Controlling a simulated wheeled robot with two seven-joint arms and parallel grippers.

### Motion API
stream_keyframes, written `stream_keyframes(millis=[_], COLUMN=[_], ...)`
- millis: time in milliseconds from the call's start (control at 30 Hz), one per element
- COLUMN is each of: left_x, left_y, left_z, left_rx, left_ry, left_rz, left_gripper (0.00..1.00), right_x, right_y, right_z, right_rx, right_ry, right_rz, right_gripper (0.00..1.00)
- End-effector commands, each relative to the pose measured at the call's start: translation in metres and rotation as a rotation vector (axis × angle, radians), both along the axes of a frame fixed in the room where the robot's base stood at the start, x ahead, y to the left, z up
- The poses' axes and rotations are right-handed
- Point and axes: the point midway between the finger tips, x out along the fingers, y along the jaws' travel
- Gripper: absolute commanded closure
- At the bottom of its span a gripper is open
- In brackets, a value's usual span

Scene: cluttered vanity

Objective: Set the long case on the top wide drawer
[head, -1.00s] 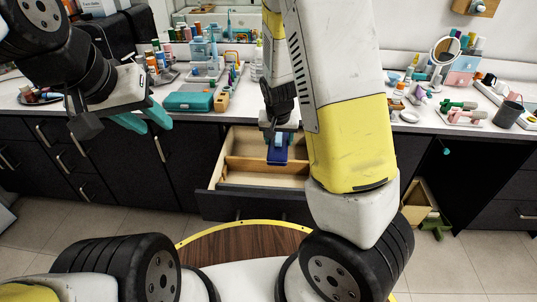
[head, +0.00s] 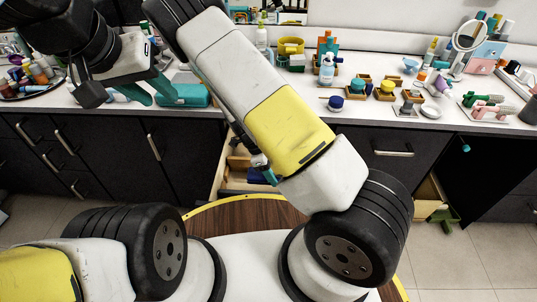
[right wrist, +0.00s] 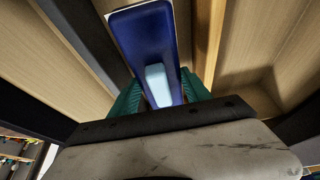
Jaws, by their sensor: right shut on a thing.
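The long case is dark blue with a light blue patch and fills the top middle of the right wrist view (right wrist: 150,45). In the head view only a small blue part (head: 262,175) shows beside my right arm. My right gripper (right wrist: 158,95) is shut on the case, its teal fingers on either side. The open wide drawer (head: 240,182) has a pale wooden inside with dividers; my right arm hides much of it. The case is over or inside this drawer; I cannot tell if it touches the bottom. My left gripper (head: 152,92) is open and empty near the counter's front edge.
A teal box (head: 185,95) lies on the white counter behind my left gripper. Bottles, small wooden holders and a round mirror (head: 468,35) crowd the counter to the right. A lower wooden drawer (head: 428,200) stands open at right.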

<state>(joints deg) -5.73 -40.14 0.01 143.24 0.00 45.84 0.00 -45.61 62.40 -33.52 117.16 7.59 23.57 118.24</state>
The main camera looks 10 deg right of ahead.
Motion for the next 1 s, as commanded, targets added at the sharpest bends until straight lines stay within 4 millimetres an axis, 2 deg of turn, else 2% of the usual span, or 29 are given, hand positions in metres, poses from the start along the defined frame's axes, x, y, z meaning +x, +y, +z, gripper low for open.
stream_keyframes(millis=[33, 267, 467, 767, 800, 900, 1000], left_x=[0.0, 0.0, 0.0, 0.0, 0.0, 0.0, 0.0], left_y=[0.0, 0.0, 0.0, 0.0, 0.0, 0.0, 0.0], left_z=[0.0, 0.0, 0.0, 0.0, 0.0, 0.0, 0.0], left_rx=[0.0, 0.0, 0.0, 0.0, 0.0, 0.0, 0.0], left_ry=[0.0, 0.0, 0.0, 0.0, 0.0, 0.0, 0.0], left_rz=[0.0, 0.0, 0.0, 0.0, 0.0, 0.0, 0.0], left_gripper=[0.64, 0.64, 0.64, 0.64, 0.64, 0.64, 0.64], right_x=[0.0, 0.0, 0.0, 0.001, 0.001, 0.001, 0.0], right_y=[-0.001, 0.0, 0.0, 0.0, 0.0, 0.0, 0.0], right_z=[-0.008, -0.026, -0.053, -0.055, -0.055, -0.055, -0.055], right_rx=[-0.001, 0.0, 0.0, 0.002, 0.002, 0.002, 0.002], right_ry=[0.001, 0.0, 0.0, -0.001, -0.001, -0.001, -0.001], right_rz=[0.001, 0.002, 0.002, 0.003, 0.003, 0.003, 0.003], right_gripper=[0.89, 0.89, 0.89, 0.89, 0.38, 0.22, 0.22])
